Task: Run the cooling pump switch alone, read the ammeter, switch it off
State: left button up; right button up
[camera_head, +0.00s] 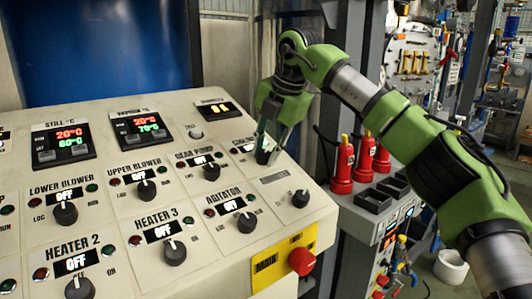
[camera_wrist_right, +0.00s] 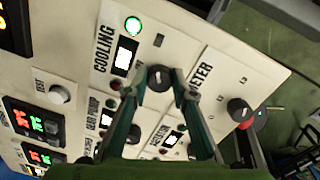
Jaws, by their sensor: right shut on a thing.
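My right gripper (camera_head: 272,150) reaches down to the right end of the sloping control panel. In the right wrist view my right gripper (camera_wrist_right: 158,84) has its fingertips shut on a dark round knob, the cooling pump switch (camera_wrist_right: 160,75), beside the label COOLING. A green lamp (camera_wrist_right: 133,26) glows by that label. The white display (camera_wrist_right: 125,56) next to it is too bright to read. My left gripper is out of view.
Other switches, including the gear pump knob (camera_head: 211,172) and agitator knob (camera_head: 247,222), sit close by. A red button (camera_head: 302,262) is on a yellow plate at the front. Red bottle-like objects (camera_head: 342,165) stand right of the panel.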

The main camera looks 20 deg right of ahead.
dwell(0.5)
jog(key=o, duration=1.1)
jog(key=v, duration=1.2)
